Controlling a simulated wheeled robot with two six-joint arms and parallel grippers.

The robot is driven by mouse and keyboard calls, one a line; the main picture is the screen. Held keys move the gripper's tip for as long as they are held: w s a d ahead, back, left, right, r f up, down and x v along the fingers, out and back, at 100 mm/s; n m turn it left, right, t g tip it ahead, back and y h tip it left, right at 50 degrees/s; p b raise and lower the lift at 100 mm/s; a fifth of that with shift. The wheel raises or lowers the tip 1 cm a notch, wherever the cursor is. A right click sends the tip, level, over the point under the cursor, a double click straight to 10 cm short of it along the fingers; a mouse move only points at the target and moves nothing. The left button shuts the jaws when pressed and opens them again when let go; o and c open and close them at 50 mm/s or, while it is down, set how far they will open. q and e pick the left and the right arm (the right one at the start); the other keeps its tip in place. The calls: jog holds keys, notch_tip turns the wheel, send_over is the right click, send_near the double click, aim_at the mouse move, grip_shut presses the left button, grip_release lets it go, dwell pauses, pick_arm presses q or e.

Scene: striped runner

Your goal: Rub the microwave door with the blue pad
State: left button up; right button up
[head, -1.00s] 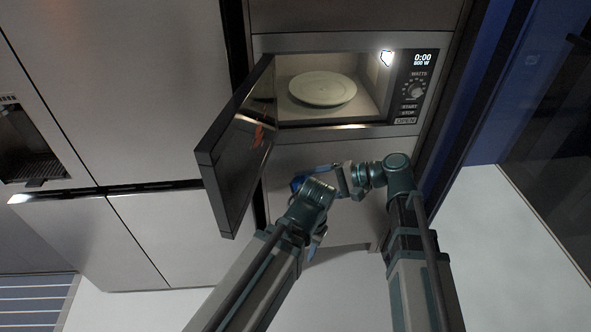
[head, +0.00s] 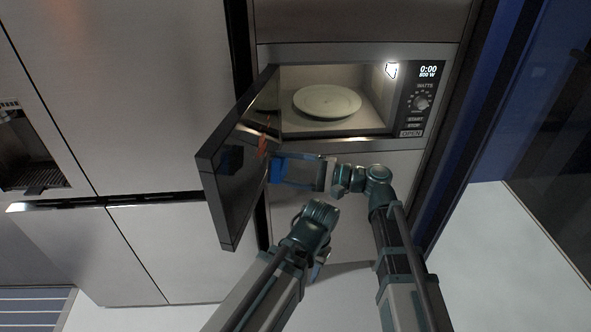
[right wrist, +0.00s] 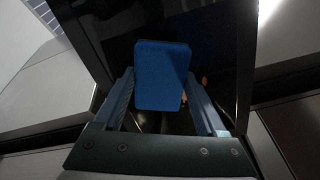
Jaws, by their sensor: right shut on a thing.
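The microwave door (head: 225,190) stands open to the left, a dark glossy panel with an orange-red mark (head: 262,144) on its inner face. My right gripper (head: 287,171) is shut on the blue pad (head: 277,170), in front of that inner face. In the right wrist view, the blue pad (right wrist: 161,76) sits between both fingers with the dark door behind it. A bluish reflection shows in the door, apart from the pad; the pad seems not to touch it. My left arm's wrist is below the door; its fingers are hidden, so their state is unclear.
The microwave cavity (head: 350,126) is open and lit, with a white plate (head: 327,101) inside. The control panel (head: 420,100) is at its right. Refrigerator doors (head: 110,90) fill the left. White floor (head: 480,260) is clear at lower right.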

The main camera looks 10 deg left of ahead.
aim_at(268, 140)
jog(key=shift+a, duration=1.35)
jog(key=shift+w+a, duration=0.15)
jog(key=shift+a, duration=1.35)
jog(key=shift+w+d, duration=0.15)
jog(key=shift+w, duration=1.6)
jog(key=shift+w, duration=0.1)
jog(key=shift+w+d, duration=0.15)
jog(key=shift+w, duration=1.5)
jog(key=shift+w+d, duration=0.2)
jog(key=shift+w, duration=1.55)
jog(key=shift+w, duration=0.1)
